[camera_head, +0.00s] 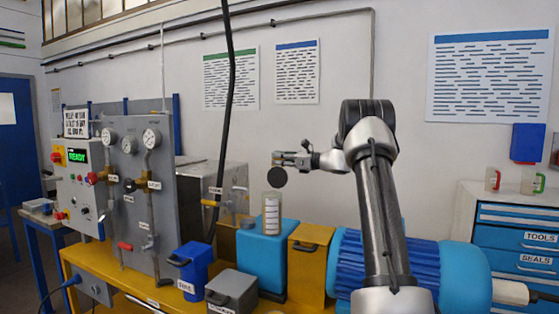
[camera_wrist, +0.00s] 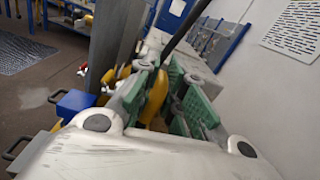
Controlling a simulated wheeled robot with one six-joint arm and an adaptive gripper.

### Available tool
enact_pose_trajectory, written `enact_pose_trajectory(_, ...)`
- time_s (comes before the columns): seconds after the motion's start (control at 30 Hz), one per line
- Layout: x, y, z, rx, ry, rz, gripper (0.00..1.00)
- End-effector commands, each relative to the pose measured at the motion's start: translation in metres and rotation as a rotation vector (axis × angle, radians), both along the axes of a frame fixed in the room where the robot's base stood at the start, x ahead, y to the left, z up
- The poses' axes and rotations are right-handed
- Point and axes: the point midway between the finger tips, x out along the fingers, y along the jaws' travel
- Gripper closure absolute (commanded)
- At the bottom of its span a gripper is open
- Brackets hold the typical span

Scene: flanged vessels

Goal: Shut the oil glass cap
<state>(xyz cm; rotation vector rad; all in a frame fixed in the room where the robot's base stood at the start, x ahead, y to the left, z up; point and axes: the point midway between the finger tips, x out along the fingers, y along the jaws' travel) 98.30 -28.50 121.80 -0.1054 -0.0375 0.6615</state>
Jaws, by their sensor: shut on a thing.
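The oil glass (camera_head: 272,214) is a clear upright cylinder with pale bands, standing on the blue block (camera_head: 257,262) on the yellow bench. A dark round disc, which looks like its cap (camera_head: 277,178), stands raised above the glass's top, face toward the head camera. My gripper (camera_head: 279,158) is at the disc's upper edge, reaching in from the right, and is shut on it. In the wrist view my gripper (camera_wrist: 165,88) shows green pads on both sides of a yellow, curved piece. The hinge and the exact grip contact are too small to tell.
A grey gauge panel (camera_head: 142,190) stands left of the glass. A blue bin (camera_head: 192,269), a grey box (camera_head: 232,290) and a yellow box (camera_head: 308,262) crowd the bench. A blue ribbed motor (camera_head: 413,268) lies at right. A black cable (camera_head: 228,110) hangs behind.

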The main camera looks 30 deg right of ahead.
Motion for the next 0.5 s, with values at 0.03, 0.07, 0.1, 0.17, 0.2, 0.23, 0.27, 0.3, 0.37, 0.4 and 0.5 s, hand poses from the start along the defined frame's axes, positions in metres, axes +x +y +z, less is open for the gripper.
enact_pose_trajectory(0.03,0.000,0.000,-0.001,-0.001,0.002,0.001,1.00)
enact_pose_trajectory(0.07,0.000,0.000,-0.001,-0.001,0.002,0.001,1.00)
enact_pose_trajectory(0.1,0.000,0.000,-0.001,-0.001,0.002,0.001,1.00)
enact_pose_trajectory(0.17,0.000,0.000,-0.001,-0.001,0.002,0.001,1.00)
enact_pose_trajectory(0.2,-0.001,0.000,-0.001,-0.004,0.000,0.001,1.00)
enact_pose_trajectory(0.23,-0.001,0.001,-0.001,-0.007,-0.003,0.001,1.00)
enact_pose_trajectory(0.27,-0.001,0.001,-0.001,-0.011,-0.006,0.001,1.00)
enact_pose_trajectory(0.3,-0.002,0.002,-0.001,-0.016,-0.010,0.001,1.00)
enact_pose_trajectory(0.37,-0.003,0.004,-0.001,-0.030,-0.021,0.001,1.00)
enact_pose_trajectory(0.4,-0.005,0.006,-0.001,-0.042,-0.029,0.001,1.00)
enact_pose_trajectory(0.5,-0.009,0.011,-0.001,-0.082,-0.060,0.001,1.00)
